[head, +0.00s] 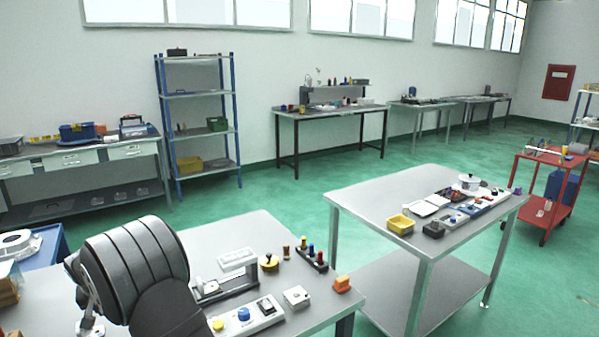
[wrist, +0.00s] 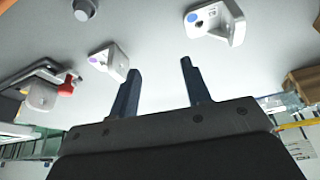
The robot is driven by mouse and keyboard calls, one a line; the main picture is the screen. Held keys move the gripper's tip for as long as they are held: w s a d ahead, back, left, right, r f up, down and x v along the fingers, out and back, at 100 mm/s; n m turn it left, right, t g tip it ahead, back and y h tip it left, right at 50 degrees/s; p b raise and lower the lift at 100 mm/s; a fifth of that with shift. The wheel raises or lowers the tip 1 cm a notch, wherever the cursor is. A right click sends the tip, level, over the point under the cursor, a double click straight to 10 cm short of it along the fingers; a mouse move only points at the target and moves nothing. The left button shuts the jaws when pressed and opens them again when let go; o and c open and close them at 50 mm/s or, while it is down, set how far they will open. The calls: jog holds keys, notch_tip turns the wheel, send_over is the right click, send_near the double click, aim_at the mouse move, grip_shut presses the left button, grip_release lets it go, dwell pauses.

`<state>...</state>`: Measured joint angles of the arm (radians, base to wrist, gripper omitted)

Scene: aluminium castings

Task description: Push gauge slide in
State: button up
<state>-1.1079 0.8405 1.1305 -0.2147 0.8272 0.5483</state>
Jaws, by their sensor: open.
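My gripper (wrist: 160,67) shows in the wrist view with its two dark fingers apart and nothing between them. In the head view it is not visible. A small dark and light fixture (head: 222,291), which looks like the gauge, sits on the near bench beside my arm. I cannot make out its slide clearly or tell how far in it is. In the wrist view a white block with a red tip and a dark bar (wrist: 48,92) lies left of the fingers, apart from them. I cannot tell if it is the same fixture.
The near bench (head: 225,240) also bears a panel with a blue knob (head: 244,314), a white tray (head: 237,259), a rack of coloured pegs (head: 312,259) and an orange block (head: 342,284). In the wrist view white brackets (wrist: 215,20) stand close beyond the fingers.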

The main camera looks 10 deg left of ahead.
grip_shut()
jog(key=d+r+n+t+h, duration=0.25)
jog(key=d+r+t, duration=0.2)
jog(key=d, duration=0.45)
jog(key=shift+n+g+y, duration=0.25)
jog(key=shift+y, duration=0.1)
jog(key=x, duration=1)
jog(key=shift+w+d+r, duration=0.1)
jog(key=shift+w+r, duration=0.1)
jog(key=shift+r, duration=0.05)
jog(key=shift+w+d+r, duration=0.1)
jog(key=shift+w+d, duration=0.25)
jog(key=shift+w, duration=0.2)
jog(key=shift+w+d+r, duration=0.1)
jog(key=shift+w+d, duration=0.2)
jog(key=shift+w, duration=0.25)
jog(key=shift+w+d, duration=0.3)
jog(key=shift+w, duration=0.3)
